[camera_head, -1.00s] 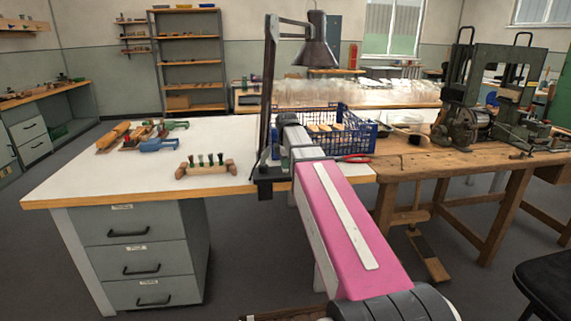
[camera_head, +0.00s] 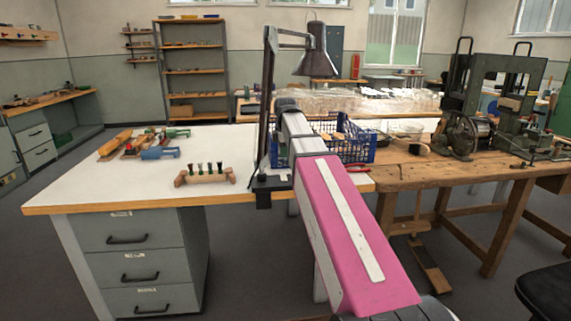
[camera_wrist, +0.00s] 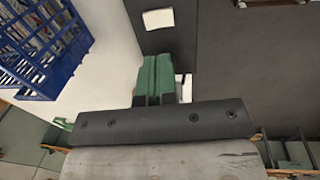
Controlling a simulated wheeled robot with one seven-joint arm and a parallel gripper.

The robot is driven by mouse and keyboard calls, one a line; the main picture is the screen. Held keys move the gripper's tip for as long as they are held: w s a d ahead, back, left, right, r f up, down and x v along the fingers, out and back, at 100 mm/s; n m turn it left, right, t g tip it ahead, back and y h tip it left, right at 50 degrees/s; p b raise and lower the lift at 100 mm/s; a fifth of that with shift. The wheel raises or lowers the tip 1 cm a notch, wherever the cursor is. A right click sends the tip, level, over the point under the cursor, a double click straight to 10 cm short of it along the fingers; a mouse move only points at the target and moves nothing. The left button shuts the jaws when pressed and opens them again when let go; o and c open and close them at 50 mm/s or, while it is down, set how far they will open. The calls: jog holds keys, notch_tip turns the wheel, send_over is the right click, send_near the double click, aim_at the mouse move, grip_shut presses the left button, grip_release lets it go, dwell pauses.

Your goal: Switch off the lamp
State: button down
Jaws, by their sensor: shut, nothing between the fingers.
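The lamp (camera_head: 316,52) is dark, with a conical shade on a jointed arm and a tall post clamped at the table's front edge. No glow shows under its shade. The lamp's dark base (camera_head: 266,184) stands at the table edge, left of my arm. In the wrist view a dark block (camera_wrist: 150,38) with a pale plate (camera_wrist: 158,18) lies just beyond my fingers; it looks like the lamp's base. My gripper (camera_wrist: 154,58) has green fingers held together and empty, pointing at this block. I cannot tell whether they touch. My arm hides the gripper in the head view.
A blue crate (camera_head: 357,153) stands behind my arm; it also shows in the wrist view (camera_wrist: 72,58). A brush holder (camera_head: 204,178) and tools (camera_head: 155,153) lie on the white table (camera_head: 105,188). A wooden bench (camera_head: 440,168) with a machine stands right.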

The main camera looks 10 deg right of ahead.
aim_at(283, 176)
jog(key=shift+s+r, duration=0.15)
jog(key=shift+r, duration=1.1)
jog(key=shift+s+r, duration=0.15)
jog(key=shift+r, duration=1.05)
jog(key=shift+w+f, duration=0.1)
jog(key=shift+w, duration=0.65)
jog(key=shift+f, duration=0.1)
jog(key=f, duration=0.4)
jog(key=w+f, duration=0.1)
jog(key=f, duration=0.8)
jog(key=shift+w+f, duration=0.35)
